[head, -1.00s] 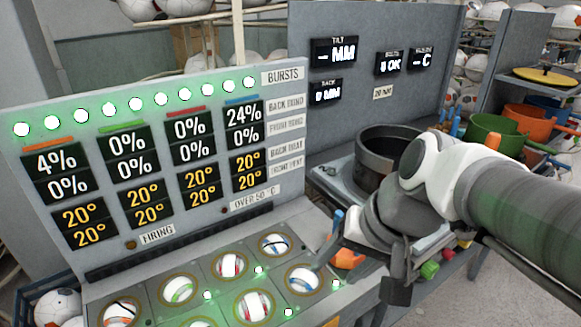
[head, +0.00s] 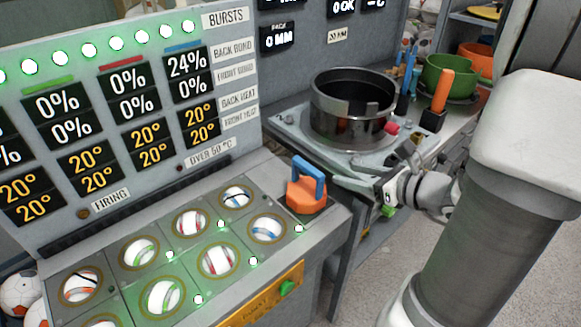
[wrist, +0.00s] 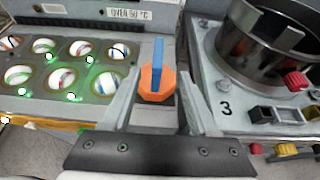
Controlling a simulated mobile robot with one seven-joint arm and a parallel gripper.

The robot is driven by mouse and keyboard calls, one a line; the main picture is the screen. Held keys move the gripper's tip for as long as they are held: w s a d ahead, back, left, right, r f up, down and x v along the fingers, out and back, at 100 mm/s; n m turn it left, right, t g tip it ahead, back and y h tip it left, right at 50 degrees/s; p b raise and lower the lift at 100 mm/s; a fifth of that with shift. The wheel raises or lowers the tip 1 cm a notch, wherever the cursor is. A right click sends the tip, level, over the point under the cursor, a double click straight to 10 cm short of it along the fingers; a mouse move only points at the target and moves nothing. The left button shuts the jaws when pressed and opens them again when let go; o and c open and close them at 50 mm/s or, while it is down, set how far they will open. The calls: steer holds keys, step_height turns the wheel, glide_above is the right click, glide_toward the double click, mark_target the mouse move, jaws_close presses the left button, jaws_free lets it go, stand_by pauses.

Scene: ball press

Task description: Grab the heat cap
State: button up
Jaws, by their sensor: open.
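An orange block with an upright blue handle, which I take to be the heat cap (head: 306,195), stands at the right end of the ball panel. In the wrist view the heat cap (wrist: 157,84) appears between the two fingers of my gripper (wrist: 158,90). My gripper is open and empty, with its fingers spread either side of the cap in that picture. I see no contact, and the remaining distance is hard to tell. In the head view my arm comes in from the right, and the fingers are hard to make out against the press bench.
The ball panel (head: 110,260) with several lit ball sockets lies left of the cap. A dark round pot (head: 350,115) stands on the bench behind it. A dark block with an orange handle (head: 438,105) and a green bowl (head: 448,78) are farther right.

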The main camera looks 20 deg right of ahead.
mark_target(300, 164)
steer(key=b+x, duration=0.1)
steer(key=x, duration=1.1)
steer(key=shift+f+b, duration=0.1)
steer(key=shift+b, duration=0.2)
steer(key=x, duration=0.4)
steer(key=shift+a+f+b, duration=0.15)
steer(key=shift+f+b, duration=0.05)
steer(key=shift+b, duration=0.1)
steer(key=shift+w+a+f, duration=0.15)
steer(key=shift+w+f, duration=0.05)
steer(key=shift+w, duration=0.25)
jaws_close()
steer(key=shift+r, duration=0.1)
